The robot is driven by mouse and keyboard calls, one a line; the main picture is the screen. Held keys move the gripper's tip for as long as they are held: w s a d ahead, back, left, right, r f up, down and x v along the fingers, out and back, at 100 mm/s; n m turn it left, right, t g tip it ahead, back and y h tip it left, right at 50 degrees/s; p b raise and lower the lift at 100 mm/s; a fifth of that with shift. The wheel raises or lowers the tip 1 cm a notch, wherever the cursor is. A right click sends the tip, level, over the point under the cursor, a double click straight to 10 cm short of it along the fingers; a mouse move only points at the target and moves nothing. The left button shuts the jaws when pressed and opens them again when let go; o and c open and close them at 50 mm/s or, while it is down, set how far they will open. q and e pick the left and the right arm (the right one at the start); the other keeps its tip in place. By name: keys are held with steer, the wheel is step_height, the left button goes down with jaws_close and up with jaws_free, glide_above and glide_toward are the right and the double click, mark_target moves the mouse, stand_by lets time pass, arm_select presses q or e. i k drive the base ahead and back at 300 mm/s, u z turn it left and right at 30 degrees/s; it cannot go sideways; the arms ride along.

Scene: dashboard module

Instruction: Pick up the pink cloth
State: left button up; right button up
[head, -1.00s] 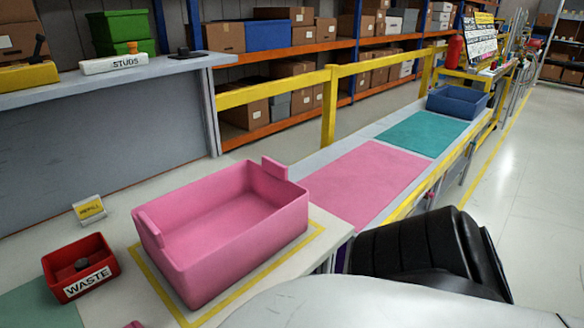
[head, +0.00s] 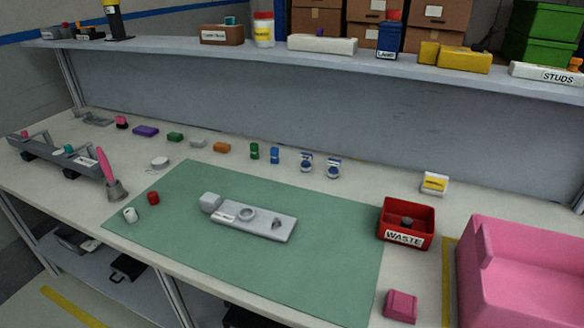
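A small pink item (head: 400,306), which looks like the folded pink cloth, lies on the workbench near its front edge. It is just right of the green mat (head: 300,290) and in front of the red waste bin (head: 405,223). It lies left of the large pink bin (head: 520,270) and apart from it. Neither of my grippers shows in the head view.
A grey dashboard module (head: 250,220) lies on the mat. Small coloured parts line the bench behind it. A grey rack (head: 65,165) stands at the left with a pink-handled tool (head: 108,175) beside it. A shelf (head: 250,52) with boxes runs along the back.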

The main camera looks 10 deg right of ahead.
mark_target(399, 305)
steer(key=k, duration=0.5)
steer(key=z, duration=0.2)
steer(key=i, duration=0.5)
steer(key=z, duration=0.85)
